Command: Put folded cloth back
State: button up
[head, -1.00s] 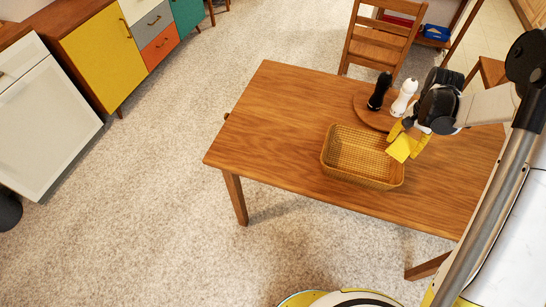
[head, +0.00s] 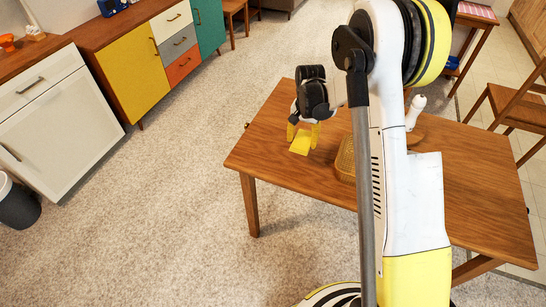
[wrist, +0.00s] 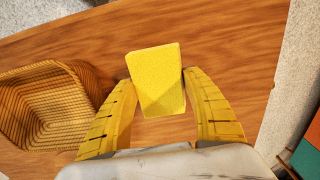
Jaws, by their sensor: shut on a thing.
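The folded cloth (head: 300,144) is a small yellow block-like piece. My gripper (head: 303,130) is shut on it over the left part of the wooden table. In the wrist view the cloth (wrist: 156,82) sits between the two yellow fingertips (wrist: 159,79), with bare table behind it. I cannot tell exactly how high it is above the table.
The wooden table (head: 470,200) has free room at left and right. A white shaker (head: 415,108) stands on a round board behind my arm. A sideboard (head: 132,68) with coloured doors and a white cabinet (head: 62,105) stand at left. Open carpet lies between. A chair (head: 515,105) stands at right.

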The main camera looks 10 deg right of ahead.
jog(key=b, duration=0.2)
send_over(280, 157)
notch_tip(280, 157, down, 5)
jog(key=shift+r, duration=0.15)
jog(key=shift+f+b, duration=0.8)
jog(key=shift+f, duration=1.15)
jog(key=shift+f, duration=0.15)
jog(key=o, duration=1.1)
